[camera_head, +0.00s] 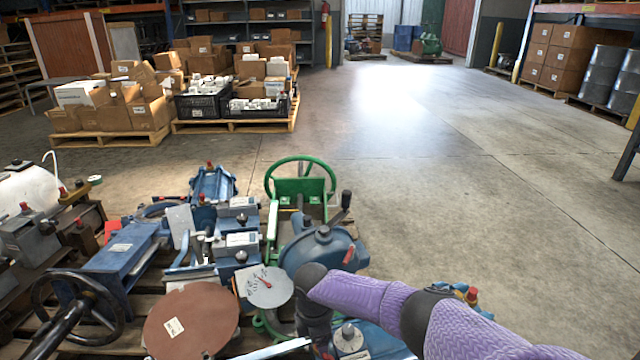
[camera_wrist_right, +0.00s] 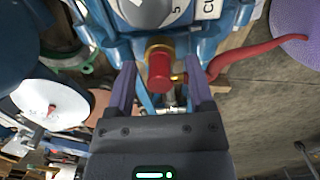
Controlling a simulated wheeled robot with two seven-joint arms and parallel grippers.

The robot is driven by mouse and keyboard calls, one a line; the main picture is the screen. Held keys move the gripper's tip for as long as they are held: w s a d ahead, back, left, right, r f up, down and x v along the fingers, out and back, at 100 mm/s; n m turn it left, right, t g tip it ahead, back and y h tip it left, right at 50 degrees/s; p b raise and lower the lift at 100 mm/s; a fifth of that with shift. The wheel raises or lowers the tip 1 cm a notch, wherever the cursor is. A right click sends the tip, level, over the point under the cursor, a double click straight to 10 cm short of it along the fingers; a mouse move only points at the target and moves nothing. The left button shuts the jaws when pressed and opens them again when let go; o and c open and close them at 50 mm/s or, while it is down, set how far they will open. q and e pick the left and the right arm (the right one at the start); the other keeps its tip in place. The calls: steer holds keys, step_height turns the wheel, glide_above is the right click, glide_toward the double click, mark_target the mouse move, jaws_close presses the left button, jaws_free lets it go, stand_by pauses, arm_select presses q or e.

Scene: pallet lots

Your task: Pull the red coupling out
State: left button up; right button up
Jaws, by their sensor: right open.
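In the right wrist view, the red coupling (camera_wrist_right: 159,72) is a short red cylinder seated on a brass collar of a blue machine body (camera_wrist_right: 205,42). My right gripper (camera_wrist_right: 161,80) is open, with one purple finger on each side of the coupling. Gaps show between the fingers and the coupling, so it is not gripped. In the head view my purple right arm reaches in from the lower right, and its dark wrist points down over the pallet of machine parts. The fingertips and this coupling cannot be made out there. My left gripper is out of view.
A curved red lever (camera_wrist_right: 255,60) sits right of the coupling, close to the right finger. Around my wrist stand a round gauge (camera_head: 266,286), a brown disc (camera_head: 191,319), a blue pump (camera_head: 323,250) and a green handwheel (camera_head: 300,160).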

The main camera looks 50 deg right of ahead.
jaws_close()
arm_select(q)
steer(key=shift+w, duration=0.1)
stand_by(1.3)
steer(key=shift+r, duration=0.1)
arm_select(e)
steer(key=shift+r, duration=0.15)
arm_select(q)
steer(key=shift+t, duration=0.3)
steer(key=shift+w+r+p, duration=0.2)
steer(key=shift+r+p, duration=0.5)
steer(key=shift+p, duration=0.05)
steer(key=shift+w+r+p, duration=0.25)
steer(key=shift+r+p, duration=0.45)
steer(key=shift+p, duration=0.05)
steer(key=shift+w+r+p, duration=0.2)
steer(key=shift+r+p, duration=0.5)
steer(key=shift+p, duration=0.05)
arm_select(e)
steer(key=shift+w+a+r, duration=0.1)
steer(key=shift+r, duration=1.35)
steer(key=shift+w+a+r, duration=0.1)
steer(key=shift+r, duration=1.3)
